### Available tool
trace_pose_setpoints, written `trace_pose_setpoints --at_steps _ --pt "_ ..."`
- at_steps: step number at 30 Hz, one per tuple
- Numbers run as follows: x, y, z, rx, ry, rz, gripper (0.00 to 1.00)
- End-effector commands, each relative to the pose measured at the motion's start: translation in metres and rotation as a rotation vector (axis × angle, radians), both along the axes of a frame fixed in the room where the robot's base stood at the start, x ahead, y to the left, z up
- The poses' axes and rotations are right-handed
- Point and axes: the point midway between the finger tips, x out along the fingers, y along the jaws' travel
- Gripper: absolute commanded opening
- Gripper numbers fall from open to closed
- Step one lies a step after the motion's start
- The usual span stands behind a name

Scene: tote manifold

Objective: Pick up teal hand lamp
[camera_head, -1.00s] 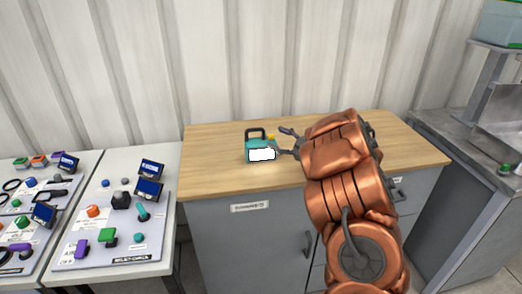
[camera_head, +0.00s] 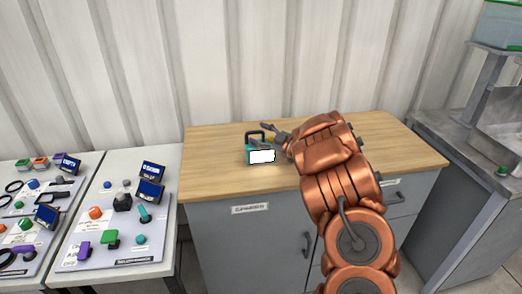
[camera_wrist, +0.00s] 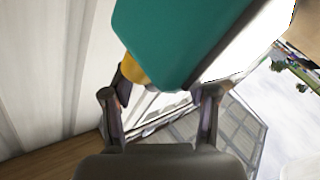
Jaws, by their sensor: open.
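The teal hand lamp (camera_head: 250,153) stands upright on the wooden worktop, with a dark handle on top and a bright white front panel. In the wrist view its teal body (camera_wrist: 185,40) fills the upper middle, with a yellow part at its lower left and the white panel at its right. My gripper (camera_head: 272,134) is at the lamp's right, near its handle. In the wrist view my gripper (camera_wrist: 158,95) has its two fingers apart, just below the lamp body, with nothing held between them. Whether a finger touches the lamp, I cannot tell.
The wooden worktop (camera_head: 215,175) is clear left of the lamp. A corrugated wall (camera_head: 230,60) stands behind it. At left, a white table (camera_head: 165,215) carries panels with knobs and small screens. At right is a metal sink bench (camera_head: 450,125).

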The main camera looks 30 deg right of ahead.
Motion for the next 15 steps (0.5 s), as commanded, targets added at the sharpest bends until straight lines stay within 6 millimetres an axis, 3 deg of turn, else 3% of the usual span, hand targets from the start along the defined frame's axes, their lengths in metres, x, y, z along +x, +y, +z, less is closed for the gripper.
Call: trace_pose_setpoints --at_steps 3,15 --pt "-0.0003 -0.0004 -0.0004 0.000 0.001 -0.001 0.58" --pt "-0.0005 -0.0006 -0.0006 0.000 0.001 -0.001 0.16"
